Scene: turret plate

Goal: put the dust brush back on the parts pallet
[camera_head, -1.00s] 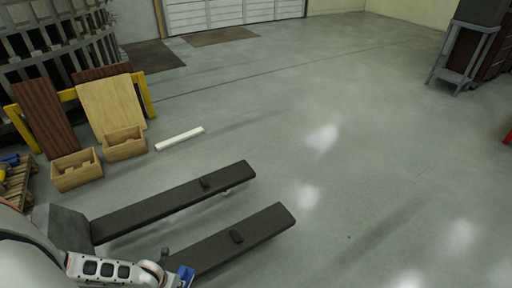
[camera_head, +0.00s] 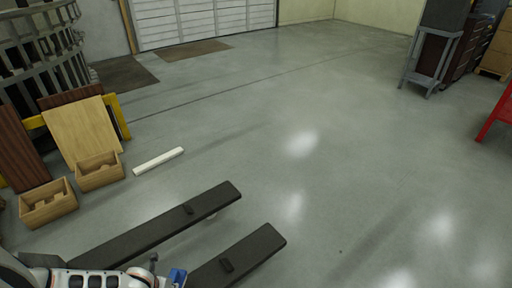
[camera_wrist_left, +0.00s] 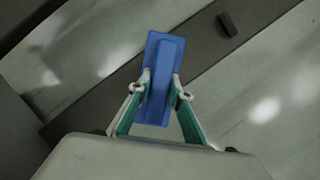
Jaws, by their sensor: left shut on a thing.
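The blue dust brush (camera_wrist_left: 163,75) is between the fingers of my left gripper (camera_wrist_left: 160,88) in the left wrist view. In the head view the blue brush (camera_head: 177,276) shows at the bottom edge, at the end of my left arm, close beside a dark fork-like bar. No parts pallet can be made out in the current views. My right gripper is not in view.
Two dark long bars (camera_head: 155,226) (camera_head: 240,259) lie low in front of me. Two wooden boxes (camera_head: 48,205) (camera_head: 99,171), leaning boards (camera_head: 82,132) and a white bar (camera_head: 159,160) are at left. A red stand (camera_head: 497,116) is at right. The middle floor is open.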

